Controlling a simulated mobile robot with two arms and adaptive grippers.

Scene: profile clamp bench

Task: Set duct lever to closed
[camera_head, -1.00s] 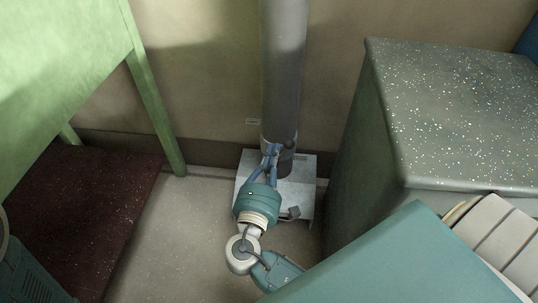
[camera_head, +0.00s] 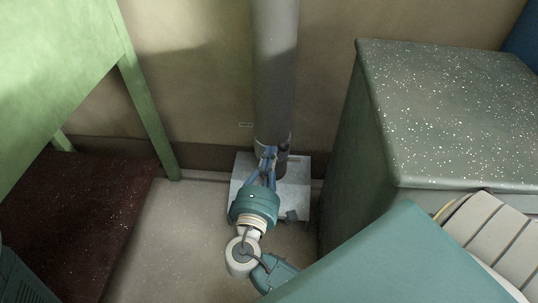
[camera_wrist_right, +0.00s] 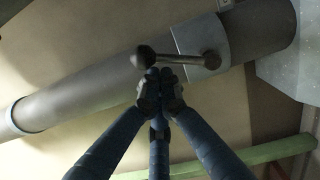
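The duct (camera_head: 275,75) is a grey vertical pipe against the wall, rising from a pale metal box (camera_head: 296,197). In the right wrist view the duct (camera_wrist_right: 95,95) runs diagonally, with a lighter collar (camera_wrist_right: 197,68). The duct lever (camera_wrist_right: 185,59) is a short metal rod with a dark ball knob, reaching left from a round pivot on the collar. My right gripper (camera_head: 267,154) is at the collar near the duct's foot. In the wrist view its blue fingers (camera_wrist_right: 160,80) converge with tips together, just below the rod and knob. Contact with the lever is unclear. My left gripper is out of view.
A speckled grey-green cabinet (camera_head: 455,115) stands close on the right. A green table frame (camera_head: 147,115) with a dark red lower board (camera_head: 80,215) is on the left. Bare floor (camera_head: 175,240) lies between them.

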